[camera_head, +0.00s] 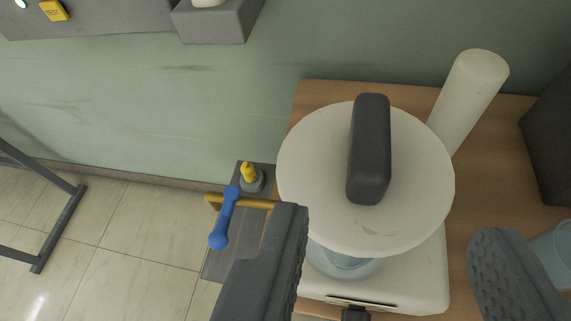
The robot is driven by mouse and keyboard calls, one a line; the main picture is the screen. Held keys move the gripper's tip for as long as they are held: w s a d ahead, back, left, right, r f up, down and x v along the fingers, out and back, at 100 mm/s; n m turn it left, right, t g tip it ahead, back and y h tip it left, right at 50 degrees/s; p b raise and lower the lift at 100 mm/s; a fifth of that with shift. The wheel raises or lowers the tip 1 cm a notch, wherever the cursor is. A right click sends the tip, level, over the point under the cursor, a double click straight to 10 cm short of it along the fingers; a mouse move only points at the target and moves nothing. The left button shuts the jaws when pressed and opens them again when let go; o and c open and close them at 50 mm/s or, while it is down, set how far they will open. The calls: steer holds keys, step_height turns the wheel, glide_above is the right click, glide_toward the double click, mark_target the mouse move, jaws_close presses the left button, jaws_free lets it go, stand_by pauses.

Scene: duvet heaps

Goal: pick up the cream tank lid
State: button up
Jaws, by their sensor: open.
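The cream tank lid (315,165) is a round disc with a dark grey bar handle (370,150) across its top. It sits on a clear bluish tank (340,264) over a cream base (415,280). My gripper (385,245) is open and empty. Its left finger is at the lower middle and its right finger at the lower right, with the near part of the lid and the base between them in the picture. The handle lies farther up the picture than the fingertips. I see no contact with the lid.
A cream cylinder (468,100) stands close behind the lid on the wooden table (490,150). A dark box (550,140) and a bluish clear container (555,250) are at the right. A blue-handled item (226,215) and a yellow-topped item (250,177) are at the left.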

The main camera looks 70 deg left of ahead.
mark_target(370, 127)
steer(key=b+x, duration=0.2)
steer(key=x, duration=0.6)
steer(key=shift+d+r, duration=0.1)
steer(key=b+x, duration=0.1)
steer(key=x, duration=0.3)
steer(key=shift+s+d+f+b, duration=0.1)
steer(key=shift+d+f+b, duration=0.05)
steer(key=shift+f+b, duration=0.2)
steer(key=shift+x, duration=0.95)
jaws_close()
